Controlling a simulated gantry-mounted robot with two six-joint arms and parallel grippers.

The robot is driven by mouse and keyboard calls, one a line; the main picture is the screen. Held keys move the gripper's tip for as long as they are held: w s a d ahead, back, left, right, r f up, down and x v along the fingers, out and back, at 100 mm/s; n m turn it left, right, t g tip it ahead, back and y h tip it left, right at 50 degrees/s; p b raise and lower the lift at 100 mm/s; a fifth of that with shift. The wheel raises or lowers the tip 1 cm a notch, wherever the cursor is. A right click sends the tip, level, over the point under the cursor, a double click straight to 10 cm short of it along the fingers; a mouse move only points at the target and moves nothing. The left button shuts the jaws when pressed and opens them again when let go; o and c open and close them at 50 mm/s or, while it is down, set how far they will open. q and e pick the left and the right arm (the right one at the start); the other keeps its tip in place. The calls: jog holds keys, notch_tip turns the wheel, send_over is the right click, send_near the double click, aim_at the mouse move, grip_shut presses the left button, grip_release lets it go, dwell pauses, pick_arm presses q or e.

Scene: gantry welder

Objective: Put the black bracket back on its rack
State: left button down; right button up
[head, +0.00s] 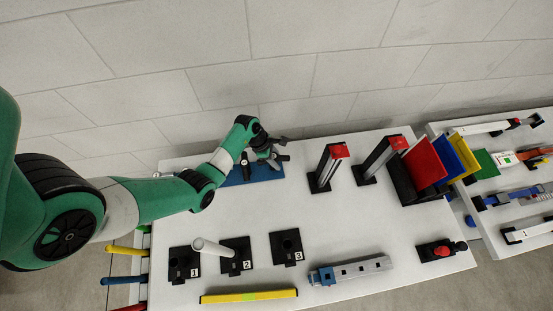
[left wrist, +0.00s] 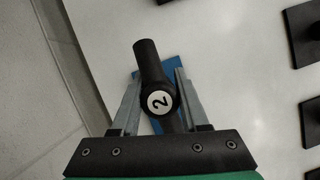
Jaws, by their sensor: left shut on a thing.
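The black bracket (left wrist: 158,95) shows in the left wrist view as a dark rounded piece with a white disc marked 2. It sits between the two grey fingers of my left gripper (left wrist: 157,84), which is shut on it. In the head view my left gripper (head: 270,150) is over the blue mat (head: 262,177) at the back left of the white table; the bracket is small and partly hidden there. Black stands marked 1 (head: 183,262), 2 (head: 237,262) and 3 (head: 287,246) stand at the front left. A white cylinder (head: 212,248) leans at stand 2. My right gripper is not in view.
Two upright posts with red tops (head: 327,166) (head: 380,160) stand at the table's back. A black holder with coloured plates (head: 425,163) is at the right. A yellow bar (head: 249,296) and a grey-blue bar (head: 350,271) lie at the front. The middle is clear.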

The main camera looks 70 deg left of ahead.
pick_arm(q)
jog(key=shift+f+b, duration=0.6)
jog(key=shift+f, duration=0.3)
jog(key=shift+c, duration=1.7)
grip_release()
jog(key=p+v, duration=0.4)
jog(key=v, duration=0.6)
jog(key=shift+s+a+r, duration=0.15)
jog(key=shift+r, duration=0.15)
jog(key=shift+s+r, duration=0.25)
jog(key=shift+r, duration=0.2)
